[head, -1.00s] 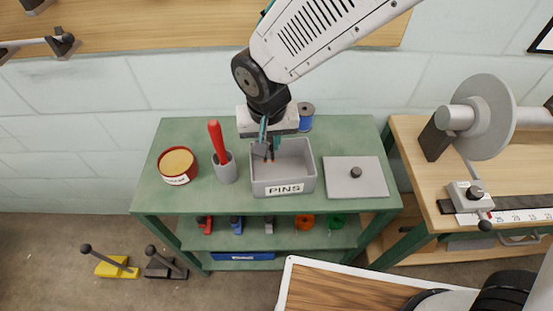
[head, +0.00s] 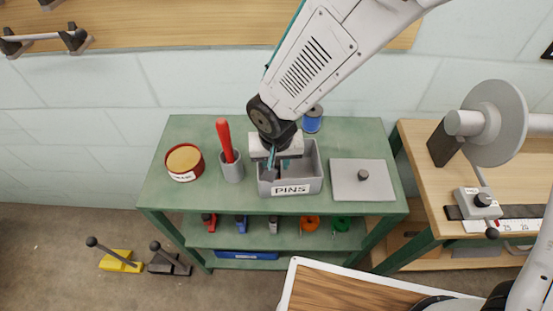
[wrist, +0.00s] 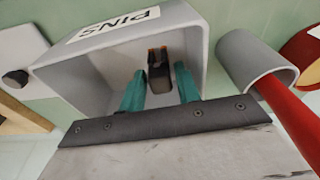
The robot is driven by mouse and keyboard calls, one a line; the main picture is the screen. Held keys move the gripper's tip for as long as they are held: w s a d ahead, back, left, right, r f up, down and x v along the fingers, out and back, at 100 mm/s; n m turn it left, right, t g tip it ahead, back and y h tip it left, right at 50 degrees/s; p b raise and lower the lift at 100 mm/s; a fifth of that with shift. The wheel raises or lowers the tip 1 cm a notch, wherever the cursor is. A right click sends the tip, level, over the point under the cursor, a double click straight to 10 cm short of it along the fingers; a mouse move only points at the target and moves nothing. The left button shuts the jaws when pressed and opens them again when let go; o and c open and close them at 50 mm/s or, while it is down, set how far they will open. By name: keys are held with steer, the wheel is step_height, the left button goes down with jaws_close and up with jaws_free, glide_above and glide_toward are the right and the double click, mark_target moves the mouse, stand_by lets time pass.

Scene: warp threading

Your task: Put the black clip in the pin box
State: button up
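The grey pin box (head: 291,190), labelled PINS, stands open on the green shelf unit. The black clip (wrist: 159,72), with small orange tips, shows inside the box outline in the wrist view. In the head view a dark shape at the box's left inside (head: 268,174) appears to be the clip. My gripper (head: 276,165) points down into the left part of the box. Its teal fingers (wrist: 161,68) are spread, with a gap on each side of the clip. I cannot tell whether the clip touches the box floor.
A grey cup (head: 231,170) with a red-handled tool stands close left of the box. A red round tin (head: 184,162) is further left. A grey lid with a black knob (head: 361,181) lies to the right. A blue spool (head: 312,120) stands behind.

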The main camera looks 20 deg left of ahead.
steer(key=shift+o, duration=0.5)
steer(key=shift+r, duration=0.1)
steer(key=shift+r, duration=0.3)
step_height(320, 180, up, 12)
steer(key=s+f, duration=0.1)
steer(key=s, duration=0.1)
steer(key=w+d+r+m, duration=0.1)
steer(key=w+d+r, duration=0.15)
steer(key=d, duration=0.25)
steer(key=w+d+r, duration=0.1)
steer(key=d+r, duration=0.2)
steer(key=d, duration=0.2)
steer(key=s+d+r+m, duration=0.1)
steer(key=s+d+r, duration=0.25)
steer(key=d, duration=0.65)
steer(key=s+d+r+m, duration=0.15)
steer(key=d+r, duration=0.25)
steer(key=d, duration=0.7)
steer(key=s+d, duration=0.6)
steer(key=s, duration=0.2)
steer(key=shift+s+d+r+h, duration=0.2)
steer(key=shift+s+d+h, duration=0.1)
steer(key=shift+s, duration=0.05)
